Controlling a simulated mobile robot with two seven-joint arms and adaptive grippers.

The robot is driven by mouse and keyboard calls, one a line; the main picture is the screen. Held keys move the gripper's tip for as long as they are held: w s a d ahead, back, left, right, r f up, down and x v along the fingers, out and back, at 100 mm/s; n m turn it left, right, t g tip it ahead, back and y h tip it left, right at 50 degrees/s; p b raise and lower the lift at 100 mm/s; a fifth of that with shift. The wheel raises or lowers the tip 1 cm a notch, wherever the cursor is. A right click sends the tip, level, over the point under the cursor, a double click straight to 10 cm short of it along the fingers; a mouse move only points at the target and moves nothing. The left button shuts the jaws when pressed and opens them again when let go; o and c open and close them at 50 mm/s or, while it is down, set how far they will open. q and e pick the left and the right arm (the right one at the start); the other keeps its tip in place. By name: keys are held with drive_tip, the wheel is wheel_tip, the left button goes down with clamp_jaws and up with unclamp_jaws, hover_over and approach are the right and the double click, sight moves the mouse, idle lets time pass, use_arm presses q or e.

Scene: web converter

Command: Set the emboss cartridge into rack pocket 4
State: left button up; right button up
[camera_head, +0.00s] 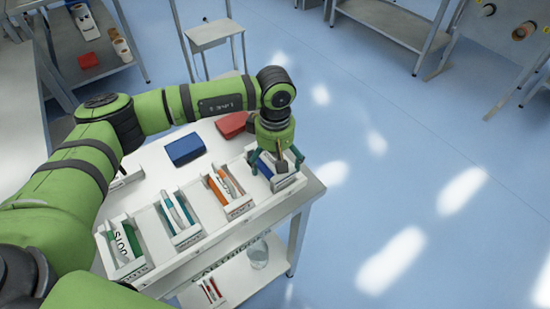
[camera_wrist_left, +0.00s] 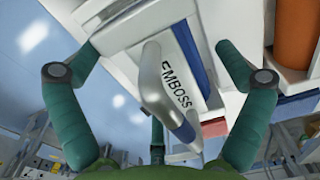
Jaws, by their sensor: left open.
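The emboss cartridge (camera_wrist_left: 178,85) is white with a blue stripe, a grey handle and the word EMBOSS on top, in the left wrist view. In the head view, its blue part (camera_head: 263,168) shows at the rightmost pocket of the white rack (camera_head: 240,215). The cartridge looks to be within that pocket's walls; I cannot tell if it is fully down. My left gripper (camera_head: 277,164) is directly above it. In the left wrist view, its green fingers (camera_wrist_left: 157,48) are spread to either side of the grey handle, with gaps visible. My right gripper is out of view.
Other rack pockets hold an orange cartridge (camera_head: 217,190), a teal one (camera_head: 184,208) and a green one (camera_head: 123,240). A blue box (camera_head: 185,149) and a red box (camera_head: 232,124) lie behind the rack. A clear container (camera_head: 258,255) stands on the lower shelf.

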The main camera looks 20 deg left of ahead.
use_arm(q)
wheel_tip(320, 180, up, 11)
drive_tip(key=b, duration=0.4)
drive_tip(key=shift+f, duration=0.15)
drive_tip(key=shift+r, duration=0.55)
